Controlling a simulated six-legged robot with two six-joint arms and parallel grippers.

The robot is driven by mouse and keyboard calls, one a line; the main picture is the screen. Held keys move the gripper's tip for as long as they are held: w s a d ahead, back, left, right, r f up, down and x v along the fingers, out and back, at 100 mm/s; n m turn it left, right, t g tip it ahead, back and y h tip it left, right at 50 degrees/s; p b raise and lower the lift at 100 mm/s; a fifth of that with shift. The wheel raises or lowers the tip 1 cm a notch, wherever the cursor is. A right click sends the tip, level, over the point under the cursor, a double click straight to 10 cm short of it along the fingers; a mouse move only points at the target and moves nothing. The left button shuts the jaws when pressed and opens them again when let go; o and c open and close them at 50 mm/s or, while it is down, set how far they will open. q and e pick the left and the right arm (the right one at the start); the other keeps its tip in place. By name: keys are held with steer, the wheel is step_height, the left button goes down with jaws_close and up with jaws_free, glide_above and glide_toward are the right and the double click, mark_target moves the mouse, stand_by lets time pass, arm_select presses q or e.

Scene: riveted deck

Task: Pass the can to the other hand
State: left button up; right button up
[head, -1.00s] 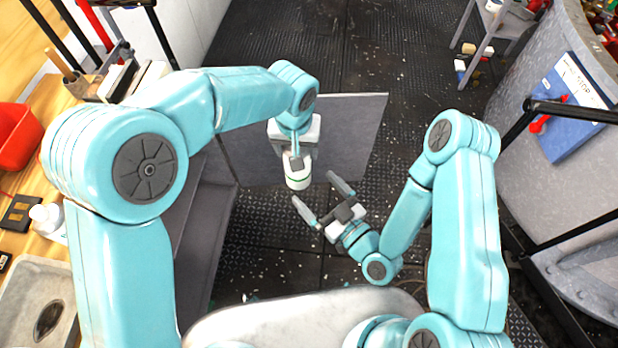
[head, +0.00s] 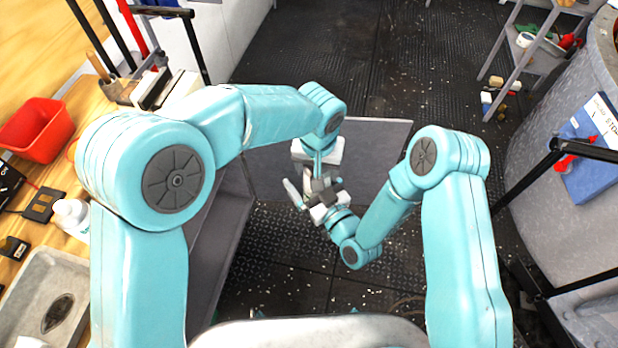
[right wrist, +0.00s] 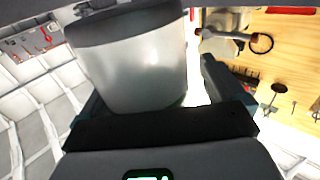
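The can (right wrist: 140,70) is pale, whitish and rounded, and fills the left and middle of the right wrist view. In the head view it is mostly hidden behind the grippers. My left gripper (head: 316,166) comes down from above and appears shut on the can, its fingers largely hidden. My right gripper (head: 308,183) reaches up from below right with its fingers on either side of the can. In the right wrist view its right finger (right wrist: 222,80) stands apart from the can with a bright gap between, so it is open.
A grey panel (head: 375,150) stands behind the grippers. A wooden bench at left holds a red bin (head: 38,130), a white bottle (head: 72,218) and a sink (head: 40,305). A grey drum with a blue binder (head: 590,160) is at right. The dark deck between is mostly clear.

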arm_select(q)
steer(key=shift+d, duration=0.1)
arm_select(e)
steer(key=shift+a, duration=0.1)
steer(key=c, duration=1.2)
arm_select(q)
steer(key=o, duration=1.7)
steer(key=shift+w, duration=0.1)
steer(key=shift+o, duration=0.5)
steer(key=shift+r, duration=0.1)
